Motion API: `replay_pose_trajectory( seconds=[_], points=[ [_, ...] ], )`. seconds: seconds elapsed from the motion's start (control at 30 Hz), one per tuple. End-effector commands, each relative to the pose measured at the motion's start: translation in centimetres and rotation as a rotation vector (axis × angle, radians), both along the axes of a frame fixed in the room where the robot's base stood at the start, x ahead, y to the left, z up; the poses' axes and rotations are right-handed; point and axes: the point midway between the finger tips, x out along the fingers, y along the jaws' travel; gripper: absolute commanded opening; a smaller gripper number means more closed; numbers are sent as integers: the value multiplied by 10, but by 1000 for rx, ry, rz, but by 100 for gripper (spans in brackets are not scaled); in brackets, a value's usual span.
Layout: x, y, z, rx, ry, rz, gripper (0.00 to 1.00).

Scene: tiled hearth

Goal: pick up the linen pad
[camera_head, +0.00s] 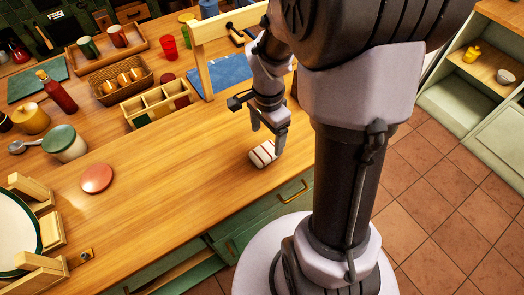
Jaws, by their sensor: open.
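The linen pad (262,154) is a small white cushion-like block with red stripes. It lies on the wooden counter (190,190) near the front edge. My gripper (266,144) points down just above the pad, its two fingers apart. One finger shows at the pad's far side and the other at its right. The fingers overlap the pad's upper right in the picture. I cannot tell whether they touch it.
A wooden divided box (146,109) stands behind and left, with a blue mat (226,73) and wooden frame (201,72) behind. A red disc (97,178) lies left. The counter around the pad's left is clear. Drawers with a brass handle (292,192) sit below the edge.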

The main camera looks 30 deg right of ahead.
Motion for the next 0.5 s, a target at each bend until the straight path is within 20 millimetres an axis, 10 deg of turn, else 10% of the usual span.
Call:
replay_pose_trajectory(
  seconds=[0.5],
  points=[
    [6, 2, -84, 0, 0, 2, 80]
  ],
)
